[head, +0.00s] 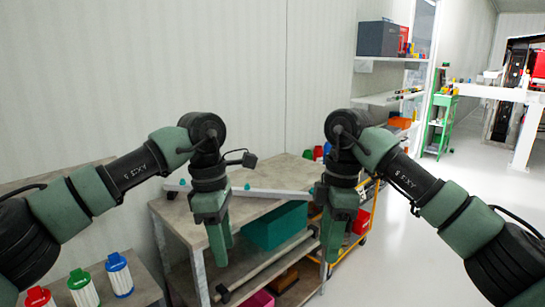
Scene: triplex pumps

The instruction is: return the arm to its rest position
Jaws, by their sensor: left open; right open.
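My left gripper (221,243) hangs pointing down in front of the workbench (185,226). Its two green fingers are slightly apart with nothing between them. My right gripper (332,238) also points down, at the right end of the bench. It is open, and nothing shows between its fingers. Both arms are bent at the elbow, coming in from the lower left and lower right. What lies directly behind the grippers is partly hidden.
A light bar (272,194) lies on the workbench, with a teal bin (275,226) below. Several capped cylinders, including a blue-capped one (119,273), stand at lower left. A yellow cart (373,208) is right of the bench. Open floor (450,180) lies farther right.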

